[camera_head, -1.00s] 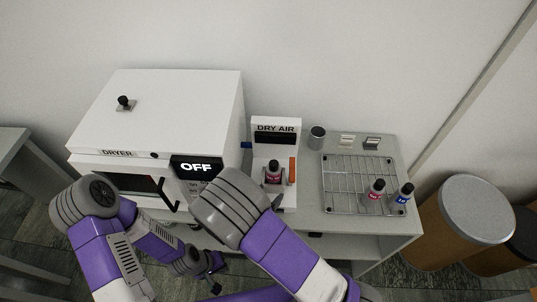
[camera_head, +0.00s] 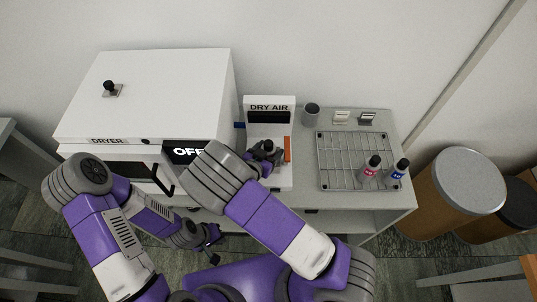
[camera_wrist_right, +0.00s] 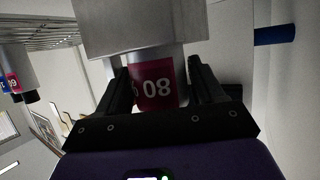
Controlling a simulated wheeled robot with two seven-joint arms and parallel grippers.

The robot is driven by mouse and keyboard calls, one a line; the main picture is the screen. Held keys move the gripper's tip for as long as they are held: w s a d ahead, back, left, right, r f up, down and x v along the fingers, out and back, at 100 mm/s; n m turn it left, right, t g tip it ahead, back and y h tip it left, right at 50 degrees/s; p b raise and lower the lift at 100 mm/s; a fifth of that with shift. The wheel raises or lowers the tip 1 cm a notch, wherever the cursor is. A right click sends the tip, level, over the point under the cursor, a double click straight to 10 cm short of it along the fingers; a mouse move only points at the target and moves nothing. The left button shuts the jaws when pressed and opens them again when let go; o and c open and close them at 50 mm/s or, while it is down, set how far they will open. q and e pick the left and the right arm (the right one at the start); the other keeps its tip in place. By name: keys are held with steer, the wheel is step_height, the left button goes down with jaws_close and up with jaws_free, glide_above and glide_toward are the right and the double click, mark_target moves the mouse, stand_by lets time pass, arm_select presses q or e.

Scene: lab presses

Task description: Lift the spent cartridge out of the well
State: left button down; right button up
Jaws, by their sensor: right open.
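The dry-air station (camera_head: 270,103) stands right of the dryer. My right gripper (camera_head: 265,156) is at its well and hides most of the cartridge there in the head view. In the right wrist view, the cartridge (camera_wrist_right: 158,85) has a dark red label with white digits and stands against a grey block. My right gripper (camera_wrist_right: 161,80) is open, with one black finger on each side of it. Whether the fingers touch it is not clear. My left gripper (camera_head: 211,245) hangs low in front of the bench, away from the station; its jaws are too small to read.
The white dryer (camera_head: 145,90) reads OFF and stands to the left. On the right, a wire rack (camera_head: 345,150) carries a red-labelled bottle (camera_head: 370,168) and a blue-labelled bottle (camera_head: 398,170). A grey cup (camera_head: 311,115) stands behind. An orange strip (camera_head: 288,149) edges the station.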

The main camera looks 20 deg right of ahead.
steer(key=c, duration=0.9)
